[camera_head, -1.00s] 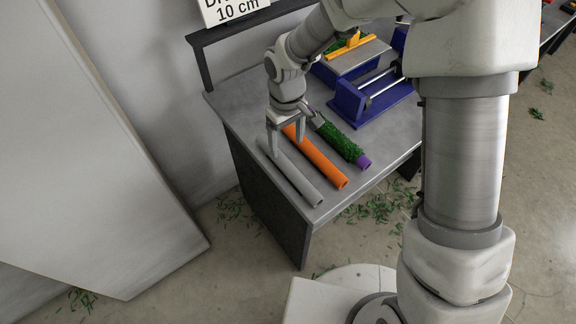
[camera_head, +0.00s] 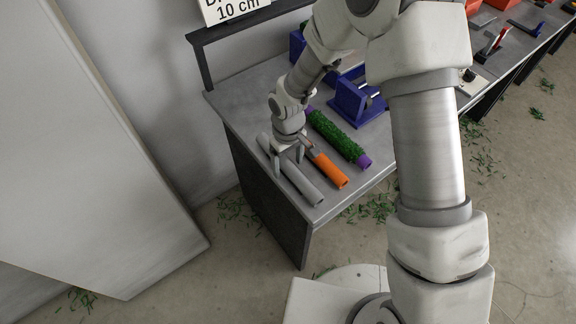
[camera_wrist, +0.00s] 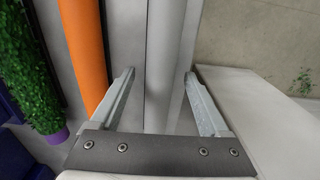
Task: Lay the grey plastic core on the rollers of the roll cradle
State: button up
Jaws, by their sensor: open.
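The grey plastic core (camera_head: 298,184) lies on the table near its left front edge, and it also shows in the wrist view (camera_wrist: 163,60). My gripper (camera_head: 289,165) is just above it. In the wrist view my gripper (camera_wrist: 158,78) is open, with one finger on each side of the core; I cannot tell how far down the fingers reach. The blue roll cradle (camera_head: 354,105) stands farther back on the table. My arm hides part of the cradle and its rollers.
An orange core (camera_head: 328,172) lies right beside the grey one. Past it lies a green-covered roll (camera_head: 338,137) with purple ends. The table (camera_head: 241,110) has a bare strip at its left. Green clippings (camera_head: 375,208) litter the floor.

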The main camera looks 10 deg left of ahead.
grip_shut()
jog(key=shift+r, duration=0.15)
